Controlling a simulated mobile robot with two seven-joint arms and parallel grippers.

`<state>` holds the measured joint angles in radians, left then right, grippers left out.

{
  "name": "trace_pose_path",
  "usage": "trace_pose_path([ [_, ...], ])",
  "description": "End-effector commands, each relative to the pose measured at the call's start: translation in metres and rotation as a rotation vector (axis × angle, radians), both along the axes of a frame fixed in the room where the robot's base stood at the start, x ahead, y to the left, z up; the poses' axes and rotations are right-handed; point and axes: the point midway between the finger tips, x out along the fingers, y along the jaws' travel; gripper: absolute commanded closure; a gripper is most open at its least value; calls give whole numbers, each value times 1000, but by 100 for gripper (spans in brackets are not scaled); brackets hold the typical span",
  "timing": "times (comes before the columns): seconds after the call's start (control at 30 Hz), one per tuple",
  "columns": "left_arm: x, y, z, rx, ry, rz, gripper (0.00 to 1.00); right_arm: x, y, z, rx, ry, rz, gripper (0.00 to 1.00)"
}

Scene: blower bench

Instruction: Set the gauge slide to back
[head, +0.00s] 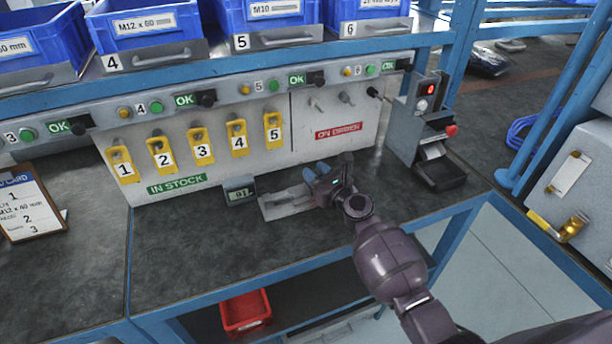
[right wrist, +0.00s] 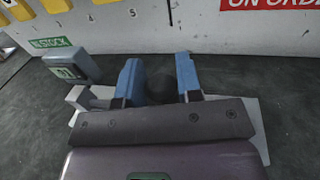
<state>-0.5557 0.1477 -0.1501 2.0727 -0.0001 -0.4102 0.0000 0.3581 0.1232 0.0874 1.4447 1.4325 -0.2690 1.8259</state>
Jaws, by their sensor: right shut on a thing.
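The gauge slide is a grey metal plate and rail (head: 284,202) on the bench top, with a small digital display (head: 239,190) at its left end. The plate also shows in the right wrist view (right wrist: 252,124), with the display (right wrist: 72,66) behind its left side. My right gripper (head: 322,174) is over the right part of the gauge. In the right wrist view its two blue fingers (right wrist: 160,82) are on either side of a dark round knob (right wrist: 160,88), shut on it. The gripper body hides much of the slide. My left gripper is not in view.
Yellow numbered tags (head: 203,147) hang on the panel behind the gauge. A grey device with a red light (head: 428,130) stands to the right. A clipboard card (head: 26,205) lies at the left.

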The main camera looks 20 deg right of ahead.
Motion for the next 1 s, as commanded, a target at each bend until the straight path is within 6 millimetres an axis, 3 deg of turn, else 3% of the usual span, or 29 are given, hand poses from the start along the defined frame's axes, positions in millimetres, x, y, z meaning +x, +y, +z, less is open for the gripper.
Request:
trace_pose_path([
  [0.2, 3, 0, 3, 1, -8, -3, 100, 0, -6, 0, -3, 0, -11, 100],
  [0.23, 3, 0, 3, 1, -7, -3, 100, 0, -6, 0, -3, 0, -12, 63],
  [0.37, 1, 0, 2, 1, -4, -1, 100, 0, -5, 0, -3, 0, -10, 43],
  [0.77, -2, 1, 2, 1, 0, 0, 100, -5, -5, 0, -2, -1, -8, 41],
  [1.0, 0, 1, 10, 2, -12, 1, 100, -37, -13, 1, -3, 0, -8, 41],
])
